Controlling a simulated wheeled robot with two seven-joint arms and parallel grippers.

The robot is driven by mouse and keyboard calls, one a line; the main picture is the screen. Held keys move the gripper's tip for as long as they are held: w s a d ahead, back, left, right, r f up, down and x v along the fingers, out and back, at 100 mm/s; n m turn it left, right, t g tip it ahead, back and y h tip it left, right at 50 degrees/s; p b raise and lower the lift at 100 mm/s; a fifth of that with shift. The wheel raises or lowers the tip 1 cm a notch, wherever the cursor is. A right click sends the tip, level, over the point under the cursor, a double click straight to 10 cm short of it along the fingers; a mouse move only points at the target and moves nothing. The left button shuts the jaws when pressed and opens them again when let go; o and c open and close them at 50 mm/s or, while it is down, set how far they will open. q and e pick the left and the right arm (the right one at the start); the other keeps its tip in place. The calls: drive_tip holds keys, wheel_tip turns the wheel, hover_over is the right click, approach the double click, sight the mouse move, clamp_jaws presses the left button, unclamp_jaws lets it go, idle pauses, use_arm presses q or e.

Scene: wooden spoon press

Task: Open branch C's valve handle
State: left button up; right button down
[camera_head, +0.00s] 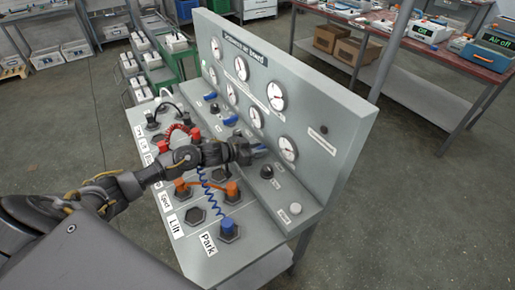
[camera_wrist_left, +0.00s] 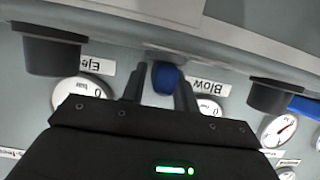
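The grey board (camera_head: 300,92) carries a row of blue valve handles. Two of them show in the head view, the far handle (camera_head: 210,96) and the middle handle (camera_head: 230,119); branch letters are too small to read. My left gripper (camera_head: 256,150) is at the board's lower face, beyond the middle handle, and covers what lies there. In the left wrist view a blue handle (camera_wrist_left: 165,77) sits between the two dark fingers of my left gripper (camera_wrist_left: 160,88). The fingers stand apart with a small gap on the left side, so they look open around it. My right gripper is out of view.
Several gauges (camera_head: 276,96) line the board above. Black knobs (camera_head: 267,171) and a white button (camera_head: 295,208) are near the gripper. The sloped panel below has red plugs (camera_head: 195,134), orange and blue (camera_head: 228,226) plugs with hoses under my arm.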

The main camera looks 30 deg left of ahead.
use_arm(q)
drive_tip(key=shift+o, duration=0.8)
drive_tip(key=shift+s+a, duration=0.1)
drive_tip(key=shift+s, duration=0.1)
drive_tip(key=b+v, duration=0.1)
drive_tip(key=v, duration=0.9)
drive_tip(key=shift+r, duration=0.2)
drive_tip(key=shift+s, duration=0.15)
